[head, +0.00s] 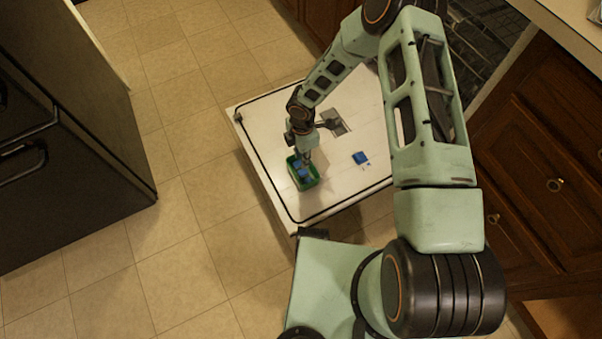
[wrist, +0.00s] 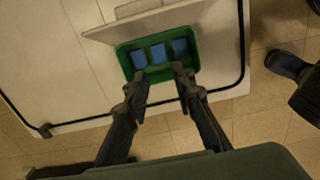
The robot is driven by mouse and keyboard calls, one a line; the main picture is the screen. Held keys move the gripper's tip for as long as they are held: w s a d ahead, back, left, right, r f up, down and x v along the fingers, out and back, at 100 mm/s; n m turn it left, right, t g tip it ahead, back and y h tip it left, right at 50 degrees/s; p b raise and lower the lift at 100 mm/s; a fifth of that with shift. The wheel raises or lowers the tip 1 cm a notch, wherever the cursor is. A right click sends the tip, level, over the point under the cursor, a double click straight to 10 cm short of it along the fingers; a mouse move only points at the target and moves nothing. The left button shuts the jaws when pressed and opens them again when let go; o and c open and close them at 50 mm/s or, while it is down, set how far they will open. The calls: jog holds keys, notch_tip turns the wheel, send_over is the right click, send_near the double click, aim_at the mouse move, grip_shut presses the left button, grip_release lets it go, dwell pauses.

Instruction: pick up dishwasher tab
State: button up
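In the wrist view the tub (wrist: 126,62) holds three blue dishwasher tabs (wrist: 158,54) in a row. No tab shows between the fingers. In the head view my gripper (head: 307,160) is over the tub and partly hides its inside.
A pale flat panel (wrist: 150,18) stands along the tub's far side in the wrist view. A grey fixture (head: 335,122) lies behind the tub. Dark cabinets (head: 545,150) are at the right and a dark appliance (head: 70,120) at the left. Tiled floor between is clear.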

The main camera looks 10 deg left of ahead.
aim_at(302, 172)
notch_tip(302, 172, down, 10)
jog(key=b, duration=0.3)
jog(key=shift+r, duration=0.1)
jog(key=c, duration=0.5)
